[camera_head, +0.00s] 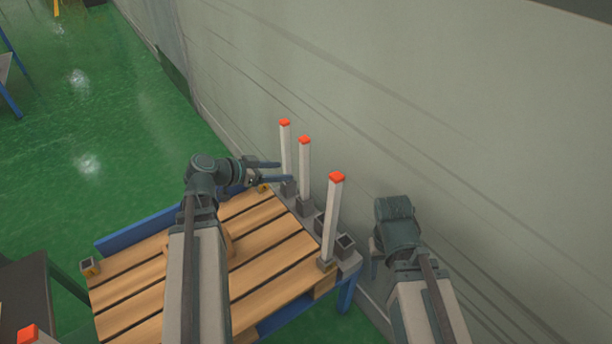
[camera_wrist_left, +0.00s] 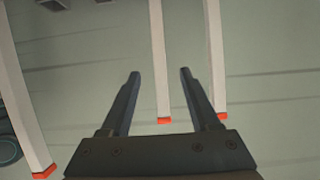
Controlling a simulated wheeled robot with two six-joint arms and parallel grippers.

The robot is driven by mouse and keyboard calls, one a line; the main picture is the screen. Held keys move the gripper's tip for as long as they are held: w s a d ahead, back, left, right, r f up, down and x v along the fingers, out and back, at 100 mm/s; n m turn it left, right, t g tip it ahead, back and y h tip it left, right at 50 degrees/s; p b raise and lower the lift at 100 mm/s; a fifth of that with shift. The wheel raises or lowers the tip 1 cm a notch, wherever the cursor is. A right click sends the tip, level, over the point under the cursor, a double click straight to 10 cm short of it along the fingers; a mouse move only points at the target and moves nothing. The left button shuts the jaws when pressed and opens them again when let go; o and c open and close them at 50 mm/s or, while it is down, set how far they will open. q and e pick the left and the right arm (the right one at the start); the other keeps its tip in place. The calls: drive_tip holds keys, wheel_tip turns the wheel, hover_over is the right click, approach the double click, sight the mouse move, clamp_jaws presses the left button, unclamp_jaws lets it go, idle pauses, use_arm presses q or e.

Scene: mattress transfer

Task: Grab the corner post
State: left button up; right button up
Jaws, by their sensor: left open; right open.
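Several white corner posts with orange-red caps are in the head view. Three stand upright along the wall side: a far one (camera_head: 286,146), a middle one (camera_head: 304,165) and a near one (camera_head: 332,215).
A wooden pallet (camera_head: 270,240) lies on a blue frame (camera_head: 120,240). Grey square sockets (camera_head: 345,243) stand beside the posts. Another post cap (camera_head: 28,334) shows at bottom left. The wall (camera_head: 420,120) is close behind the posts. Green floor (camera_head: 90,130) is open at left.

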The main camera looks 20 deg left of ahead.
sight(301, 171)
use_arm(q)
drive_tip(key=b+x, duration=0.3)
drive_tip(key=x, duration=0.4)
drive_tip(key=shift+w+f, duration=0.15)
drive_tip(key=shift+f, duration=0.1)
drive_tip(key=shift+w+d+f+b, duration=0.1)
drive_tip(key=shift+w+d+b, duration=0.2)
drive_tip(key=b+x, duration=0.2)
drive_tip(key=x, duration=0.3)
drive_tip(key=shift+f+b, duration=0.15)
drive_tip(key=shift+b, duration=0.2)
clamp_jaws()
